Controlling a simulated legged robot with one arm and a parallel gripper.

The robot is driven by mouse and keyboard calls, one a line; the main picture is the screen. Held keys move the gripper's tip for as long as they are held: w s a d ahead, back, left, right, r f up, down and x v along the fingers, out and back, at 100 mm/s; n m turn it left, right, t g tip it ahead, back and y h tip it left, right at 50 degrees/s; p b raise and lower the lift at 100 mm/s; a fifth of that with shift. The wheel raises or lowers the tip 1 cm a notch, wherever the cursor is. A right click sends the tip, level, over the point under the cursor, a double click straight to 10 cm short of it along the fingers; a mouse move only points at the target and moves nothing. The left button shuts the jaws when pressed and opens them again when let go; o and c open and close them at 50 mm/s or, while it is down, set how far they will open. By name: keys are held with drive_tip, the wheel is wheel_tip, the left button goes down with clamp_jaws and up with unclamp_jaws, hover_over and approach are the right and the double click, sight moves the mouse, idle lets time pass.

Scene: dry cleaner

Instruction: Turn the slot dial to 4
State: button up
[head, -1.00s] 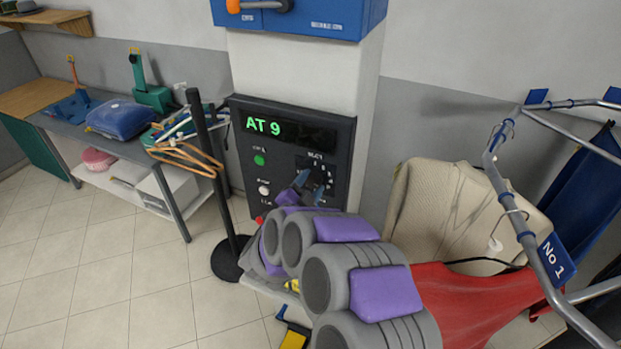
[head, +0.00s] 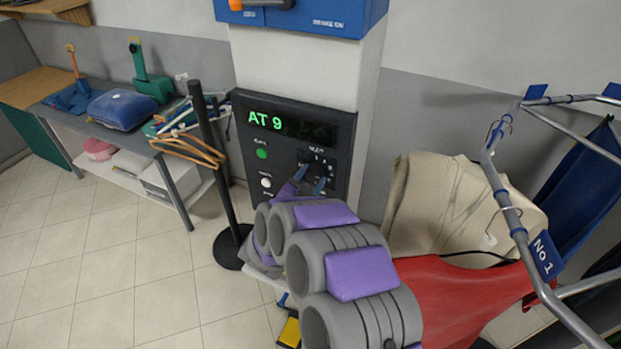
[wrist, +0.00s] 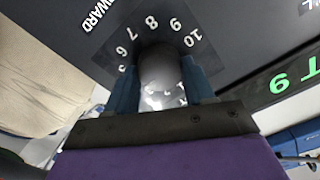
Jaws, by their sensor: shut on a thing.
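The slot dial (wrist: 160,70) fills the middle of the wrist view, with the printed numbers 6 to 10 showing around its far side. Its pointer and the lower numbers are hidden. My gripper (wrist: 165,85) is shut on the dial, one blue finger on each side. In the head view my gripper (head: 309,180) is at the right part of the dark control panel (head: 342,135), and the arm hides much of the dial. The panel's display (head: 290,125) reads "AT 9" in green.
A green button (head: 262,154) and a white button (head: 266,182) are left of the dial. A black post (head: 213,165) stands left of the panel. A rail (head: 520,235) with hung garments, a beige one (head: 440,205) and a red one (head: 450,295), is on the right.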

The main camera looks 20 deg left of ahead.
drive_tip(key=o, duration=0.6)
drive_tip(key=shift+f, duration=0.25)
drive_tip(key=o, duration=0.4)
drive_tip(key=shift+a, duration=0.15)
drive_tip(key=shift+o, duration=0.2)
drive_tip(key=shift+r, duration=0.15)
drive_tip(key=shift+s, duration=0.25)
drive_tip(key=s+a+b, duration=0.1)
drive_tip(key=s+b, duration=0.1)
drive_tip(key=s, duration=1.4)
drive_tip(key=shift+s+a, duration=0.2)
drive_tip(key=shift+s, duration=0.2)
